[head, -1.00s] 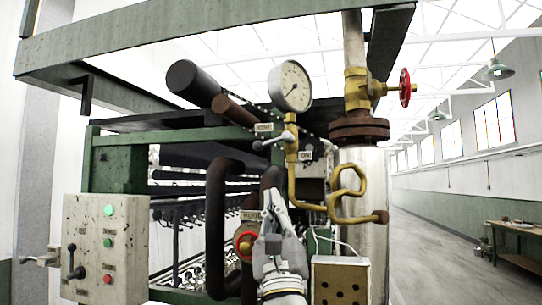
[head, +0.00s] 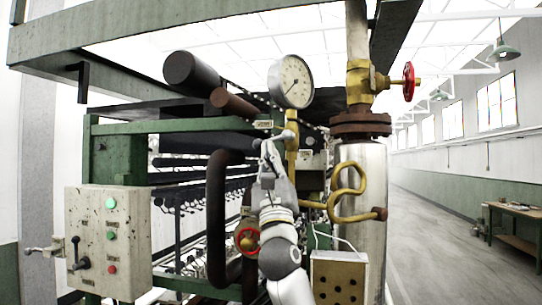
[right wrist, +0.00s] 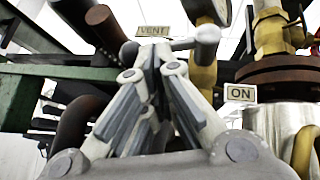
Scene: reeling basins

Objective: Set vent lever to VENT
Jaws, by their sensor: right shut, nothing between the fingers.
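The vent lever (head: 285,135) is a grey handle with a rounded end, mounted on the brass pipe below the round gauge. In the right wrist view the lever (right wrist: 206,40) lies roughly level, just beyond my fingertips, beside a plate reading VENT (right wrist: 152,31). That plate (head: 262,124) also shows in the head view, too small to read. My right gripper (head: 267,150) points up, its fingers shut and empty, at the lever's left part. In the right wrist view the gripper (right wrist: 157,58) overlaps the lever's left end, and I cannot tell whether they touch. My left gripper is out of view.
The pressure gauge (head: 290,82) stands just above. A brass valve with a red wheel (head: 409,82) is at the right, above a steel cylinder (head: 362,165). Dark pipes (head: 217,200) and a control box (head: 108,240) are at the left. An ON plate (right wrist: 240,93) is nearby.

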